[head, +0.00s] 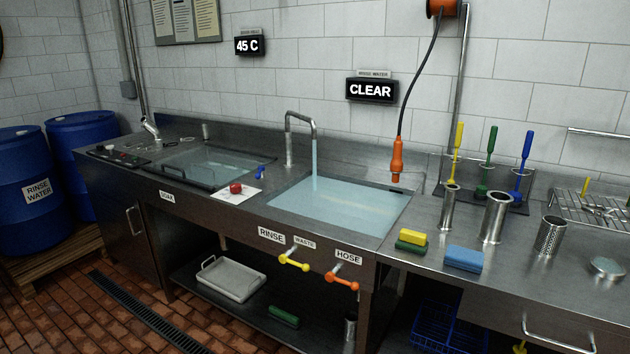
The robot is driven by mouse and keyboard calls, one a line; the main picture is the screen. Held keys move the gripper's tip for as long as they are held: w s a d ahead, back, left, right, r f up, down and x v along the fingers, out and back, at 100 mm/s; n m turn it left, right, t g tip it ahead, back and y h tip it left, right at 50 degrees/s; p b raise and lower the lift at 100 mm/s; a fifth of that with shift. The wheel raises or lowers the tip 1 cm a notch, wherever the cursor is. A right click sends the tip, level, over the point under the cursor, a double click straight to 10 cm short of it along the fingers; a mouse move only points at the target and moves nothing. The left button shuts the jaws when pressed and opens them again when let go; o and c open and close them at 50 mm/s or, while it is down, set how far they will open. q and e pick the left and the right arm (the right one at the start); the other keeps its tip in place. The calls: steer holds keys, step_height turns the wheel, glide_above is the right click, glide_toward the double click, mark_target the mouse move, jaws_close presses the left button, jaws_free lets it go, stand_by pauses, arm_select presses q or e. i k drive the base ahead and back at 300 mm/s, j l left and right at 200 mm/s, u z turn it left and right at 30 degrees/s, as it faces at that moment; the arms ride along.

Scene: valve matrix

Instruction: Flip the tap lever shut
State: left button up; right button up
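A metal tap (300,120) arches over the rinse basin (380,225), and a stream of water (314,165) runs from it into the basin, which holds a lot of water. A small blue lever (260,172) sits on the steel deck left of the tap. On the front panel are a yellow lever (294,261) by the RINSE and WASTE labels and an orange lever (342,281) under the HOSE label. I cannot tell from this picture which lever works the tap. Neither of my grippers is in view.
A red knob (236,188) sits on a white plate. The soak basin (200,167) is at left. An orange hose nozzle (397,160) hangs over the back right of the rinse basin. Sponges (464,258), metal cups (496,217) and brushes (490,160) stand on the right counter.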

mark_target(261, 168)
steer(key=i+j, duration=0.1)
steer(key=j, duration=0.3)
steer(key=i+j, duration=0.1)
steer(key=j, duration=0.35)
steer(key=i+j, duration=0.15)
steer(key=j, duration=0.25)
steer(key=i+j+z, duration=0.2)
steer(key=i, duration=0.25)
steer(key=i+j+z, duration=0.2)
steer(key=i+j, duration=0.2)
steer(key=i+j+z, duration=0.2)
steer(key=i+j, duration=0.2)
steer(key=j, duration=0.2)
steer(key=i+j+z, duration=0.2)
steer(key=i+j, duration=0.15)
steer(key=j, duration=0.15)
steer(key=i+j+z, duration=0.15)
steer(key=i+j, duration=0.2)
steer(key=j, duration=0.2)
